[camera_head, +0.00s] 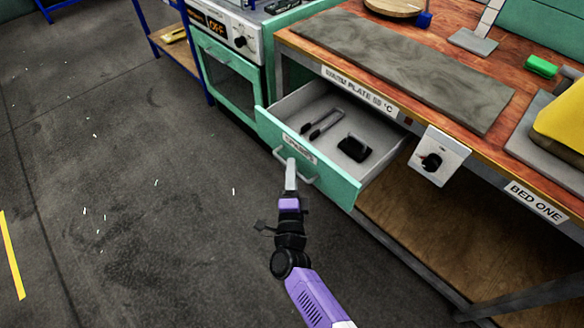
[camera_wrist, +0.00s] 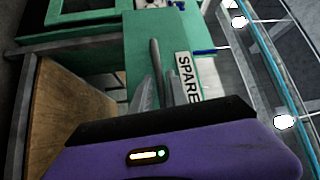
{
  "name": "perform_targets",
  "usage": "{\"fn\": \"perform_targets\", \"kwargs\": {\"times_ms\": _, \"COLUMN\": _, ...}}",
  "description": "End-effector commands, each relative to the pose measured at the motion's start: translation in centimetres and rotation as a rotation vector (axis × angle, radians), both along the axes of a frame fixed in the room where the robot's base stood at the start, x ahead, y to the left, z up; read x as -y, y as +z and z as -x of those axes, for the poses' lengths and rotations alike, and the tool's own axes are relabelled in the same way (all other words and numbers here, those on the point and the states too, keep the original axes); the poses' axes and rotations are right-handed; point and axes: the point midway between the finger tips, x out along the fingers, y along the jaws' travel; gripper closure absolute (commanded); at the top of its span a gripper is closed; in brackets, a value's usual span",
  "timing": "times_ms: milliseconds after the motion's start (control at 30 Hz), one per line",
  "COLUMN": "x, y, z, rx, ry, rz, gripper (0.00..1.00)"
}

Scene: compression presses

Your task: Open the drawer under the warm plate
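The green drawer (camera_head: 332,178) under the warm plate stands pulled out, and its inside shows from above. It holds dark tongs and a black block-like object. The warm plate (camera_head: 405,65) is a grey slab on the wooden bench top, with a label reading "PLATE 55 °C" on the bench edge below it. My gripper (camera_head: 290,172) is at the drawer's grey bar handle (camera_head: 310,180). In the wrist view the handle (camera_wrist: 156,70) passes by the fingers (camera_wrist: 158,92), beside the "SPARE" label. Whether the fingers are closed on the handle is not clear.
A green oven (camera_head: 228,80) with a control panel stands left of the drawer. A switch box (camera_head: 438,156) hangs on the bench edge right of it. A wooden lower shelf (camera_head: 430,240) lies below. The floor (camera_head: 130,200) at left is mostly clear.

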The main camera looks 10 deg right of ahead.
Motion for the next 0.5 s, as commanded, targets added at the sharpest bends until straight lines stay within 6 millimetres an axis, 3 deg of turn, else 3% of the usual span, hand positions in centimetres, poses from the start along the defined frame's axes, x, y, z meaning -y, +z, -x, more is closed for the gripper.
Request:
{"fn": "perform_targets", "kwargs": {"times_ms": 300, "x": -0.7, "y": -0.6, "z": 5.0, "rx": -0.002, "ry": 0.003, "rz": 0.004, "gripper": 0.81}}
{"fn": "perform_targets", "kwargs": {"times_ms": 500, "x": -1.0, "y": -1.0, "z": 6.8, "rx": -0.001, "ry": 0.001, "rz": 0.002, "gripper": 0.81}}
